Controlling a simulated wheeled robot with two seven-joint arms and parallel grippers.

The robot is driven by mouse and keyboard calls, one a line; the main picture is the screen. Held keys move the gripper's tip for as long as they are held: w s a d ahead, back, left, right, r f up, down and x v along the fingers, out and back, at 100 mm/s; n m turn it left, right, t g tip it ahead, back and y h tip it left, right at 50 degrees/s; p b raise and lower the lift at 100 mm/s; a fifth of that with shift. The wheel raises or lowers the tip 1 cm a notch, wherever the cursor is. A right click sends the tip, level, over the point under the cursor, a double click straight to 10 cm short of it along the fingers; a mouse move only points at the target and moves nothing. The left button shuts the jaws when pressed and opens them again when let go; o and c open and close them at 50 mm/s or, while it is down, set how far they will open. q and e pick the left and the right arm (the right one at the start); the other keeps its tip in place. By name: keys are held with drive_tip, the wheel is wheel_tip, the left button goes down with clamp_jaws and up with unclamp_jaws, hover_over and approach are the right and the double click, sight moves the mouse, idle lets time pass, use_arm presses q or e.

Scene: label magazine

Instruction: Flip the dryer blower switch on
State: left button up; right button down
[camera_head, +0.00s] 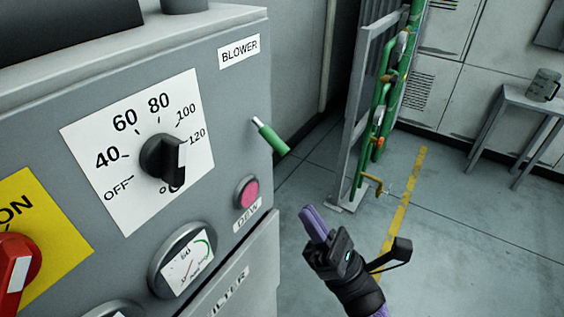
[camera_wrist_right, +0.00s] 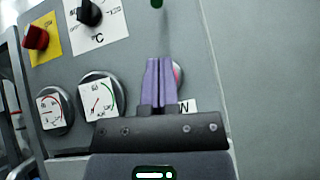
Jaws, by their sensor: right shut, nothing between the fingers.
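The blower switch (camera_head: 270,138) is a green-tipped lever sticking out of the grey dryer panel, under the BLOWER label (camera_head: 239,51). It points outward and down to the right in the head view. Its green tip (camera_wrist_right: 157,3) shows at the top edge of the right wrist view. My right gripper (camera_head: 313,217) is shut and empty, with purple fingers pointing up. It is below and to the right of the switch, apart from it. In the right wrist view the fingers (camera_wrist_right: 158,72) cover part of the pink button. My left gripper is not in view.
The panel also has a black temperature dial (camera_head: 164,158), a pink button (camera_head: 248,193), a round gauge (camera_head: 183,262) and a red knob (camera_head: 14,268). Green pipes on a rack (camera_head: 384,95) stand behind. A table (camera_head: 519,105) with a mug is at the far right. The floor between is open.

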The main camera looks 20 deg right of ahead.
sight(272, 138)
use_arm(q)
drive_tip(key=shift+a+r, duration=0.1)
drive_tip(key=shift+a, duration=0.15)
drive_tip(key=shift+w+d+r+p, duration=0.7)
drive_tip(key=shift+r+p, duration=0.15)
drive_tip(key=shift+p, duration=0.15)
use_arm(e)
drive_tip(key=x, duration=1)
